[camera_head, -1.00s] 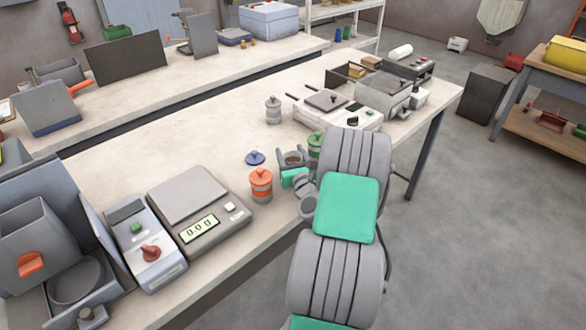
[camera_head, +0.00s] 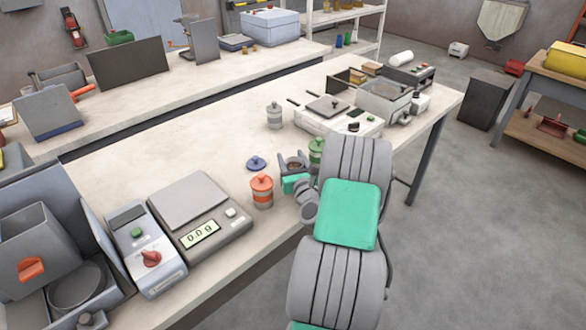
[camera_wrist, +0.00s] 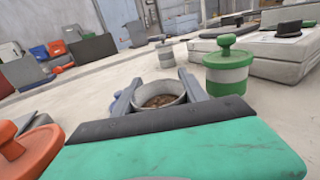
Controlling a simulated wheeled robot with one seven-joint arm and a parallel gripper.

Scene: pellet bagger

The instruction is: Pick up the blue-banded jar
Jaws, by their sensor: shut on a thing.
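An open, lidless jar with brown contents (camera_wrist: 160,98) sits between the fingers of my gripper (camera_wrist: 158,96) in the wrist view. Its rim also shows in the head view (camera_head: 295,164), where my gripper (camera_head: 295,172) stands at the table's front edge. The fingers are shut on the jar from both sides. My gripper's body hides the jar's lower side, so its band is not seen. I cannot tell whether it is clear of the table. A blue knobbed lid (camera_head: 256,162) lies on the table just left of the jar.
An orange-lidded jar (camera_head: 262,190) stands close on the left, a green-lidded jar (camera_head: 316,150) close on the right. A grey-lidded jar (camera_head: 274,115) stands farther back. A scale (camera_head: 205,215) is at the left, a sealer-like device (camera_head: 340,118) behind right. The table's middle is clear.

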